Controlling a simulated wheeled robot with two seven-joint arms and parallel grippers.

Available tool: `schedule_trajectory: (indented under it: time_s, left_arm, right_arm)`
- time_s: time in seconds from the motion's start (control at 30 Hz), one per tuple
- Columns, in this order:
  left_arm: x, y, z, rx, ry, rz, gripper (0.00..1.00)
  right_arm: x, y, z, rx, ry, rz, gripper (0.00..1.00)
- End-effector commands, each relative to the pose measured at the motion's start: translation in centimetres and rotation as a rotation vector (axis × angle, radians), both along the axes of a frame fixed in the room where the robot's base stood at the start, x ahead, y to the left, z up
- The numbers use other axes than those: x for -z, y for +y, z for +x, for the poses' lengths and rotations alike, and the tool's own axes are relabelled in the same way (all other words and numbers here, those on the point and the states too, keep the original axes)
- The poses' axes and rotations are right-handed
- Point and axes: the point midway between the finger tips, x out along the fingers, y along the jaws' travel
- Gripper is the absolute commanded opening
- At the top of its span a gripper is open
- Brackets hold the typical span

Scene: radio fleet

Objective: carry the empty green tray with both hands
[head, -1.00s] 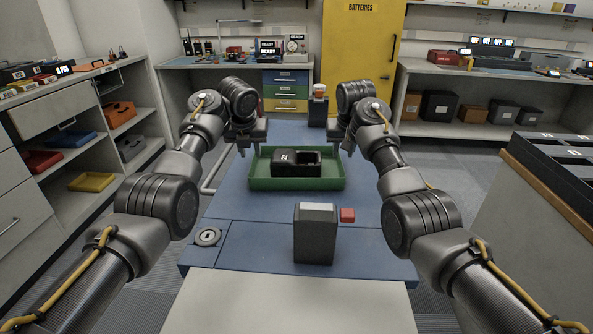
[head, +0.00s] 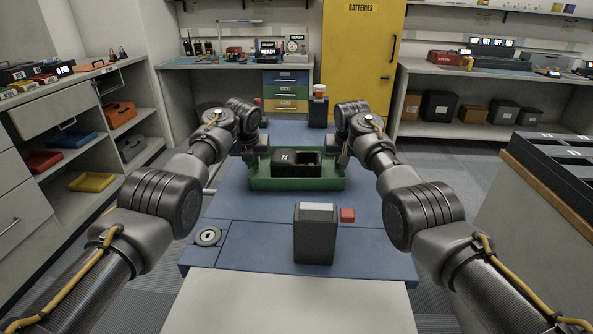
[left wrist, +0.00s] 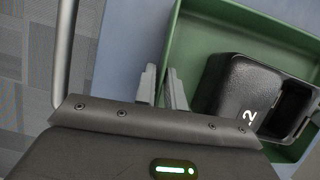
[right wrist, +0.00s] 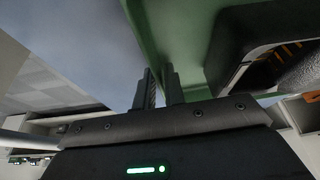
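The green tray (head: 256,184) lies on the blue worktop and is not empty: a black case-like unit (head: 284,169) with an open recess sits in it. My left gripper (head: 250,160) is at the tray's left end; in the left wrist view its fingers (left wrist: 162,88) stand either side of the tray wall (left wrist: 171,45), with a narrow gap showing. My right gripper (head: 342,158) is at the right end; in the right wrist view its fingers (right wrist: 160,88) also stand apart about the wall (right wrist: 140,25). Fingertip contact is hard to see.
A round fitting (head: 208,236) is at the front left. A small device (head: 319,108) stands behind the tray.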

Motion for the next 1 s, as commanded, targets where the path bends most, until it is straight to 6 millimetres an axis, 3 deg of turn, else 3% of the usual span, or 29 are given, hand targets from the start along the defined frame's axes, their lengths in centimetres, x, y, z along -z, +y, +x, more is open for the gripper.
schedule_trajectory:
  time_s: [0.1,0.57,1.0]
  left_arm:
    - [0.0,0.0,0.0,0.0,0.0,0.0,0.0]
    - [-0.3,0.0,0.0,0.0,-0.001,0.0,0.0]
    - [-4.1,0.0,0.0,0.0,-0.001,0.0,0.0]
  right_arm:
    - [0.0,0.0,0.0,0.0,0.0,0.0,0.0]
    - [-0.3,0.0,0.0,0.0,-0.002,0.0,0.0]
    - [-4.1,0.0,0.0,0.0,-0.002,0.0,0.0]
